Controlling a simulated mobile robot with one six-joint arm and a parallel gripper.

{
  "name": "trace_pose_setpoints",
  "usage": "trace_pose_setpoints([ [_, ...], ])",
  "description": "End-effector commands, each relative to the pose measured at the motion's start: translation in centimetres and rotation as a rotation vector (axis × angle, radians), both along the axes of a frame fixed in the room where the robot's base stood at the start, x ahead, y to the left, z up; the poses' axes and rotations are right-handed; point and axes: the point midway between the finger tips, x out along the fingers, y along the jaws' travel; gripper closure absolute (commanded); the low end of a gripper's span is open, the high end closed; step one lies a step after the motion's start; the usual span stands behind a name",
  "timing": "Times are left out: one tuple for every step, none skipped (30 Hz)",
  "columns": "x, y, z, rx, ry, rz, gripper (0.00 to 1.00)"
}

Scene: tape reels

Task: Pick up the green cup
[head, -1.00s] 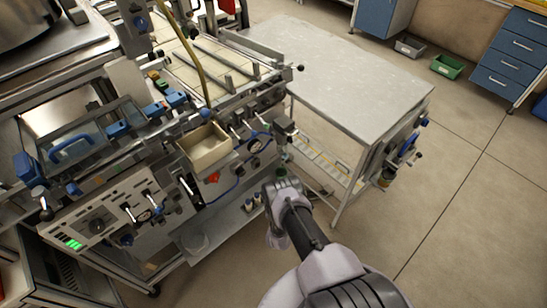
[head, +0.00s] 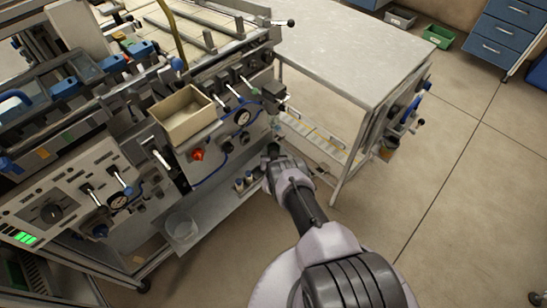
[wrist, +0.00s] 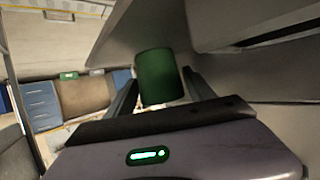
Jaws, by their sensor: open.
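The green cup (wrist: 160,78) shows in the wrist view, straight ahead of my gripper. Its lower part appears between the two dark fingertips, with a finger on each side. I cannot tell whether either finger touches it. My gripper (wrist: 160,84) is open. In the head view my gripper (head: 271,153) reaches in low beside the machine, at the right end of its lower shelf. The cup cannot be clearly made out there, as my gripper and the machine's parts crowd that spot.
A beige bin (head: 183,117) and levers jut out above. A grey table (head: 345,55) stands to the right. The floor (head: 450,220) at right is clear.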

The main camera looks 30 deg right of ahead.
Motion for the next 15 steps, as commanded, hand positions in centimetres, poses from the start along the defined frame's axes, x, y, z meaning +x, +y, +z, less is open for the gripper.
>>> trace_pose_setpoints([
  [0.16,-0.07,-0.05,0.000,-0.001,0.000,0.38],
  [0.18,-0.07,0.04,0.000,-0.001,0.000,0.38],
  [0.17,-0.07,0.14,0.000,-0.001,0.000,0.38],
  [0.15,-0.06,0.18,0.000,-0.001,0.000,0.38],
  [0.15,-0.05,0.20,0.000,-0.001,0.000,0.38],
  [0.15,-0.05,0.22,0.000,-0.001,0.000,0.40],
  [0.15,-0.05,0.22,0.000,-0.001,0.000,0.45],
  [0.14,-0.04,0.21,0.000,-0.001,0.000,0.51],
  [0.14,-0.03,0.21,0.000,-0.001,0.000,0.59],
  [0.14,-0.03,0.20,0.000,-0.001,0.000,0.65],
  [0.13,-0.03,0.19,0.000,-0.001,0.000,0.71],
  [0.13,-0.03,0.19,0.000,-0.001,0.000,0.79],
  [0.12,-0.02,0.19,0.000,-0.001,0.000,0.85],
  [0.13,-0.03,0.20,0.000,-0.001,0.000,0.88],
  [0.12,-0.02,0.19,0.000,-0.001,0.000,0.94],
])
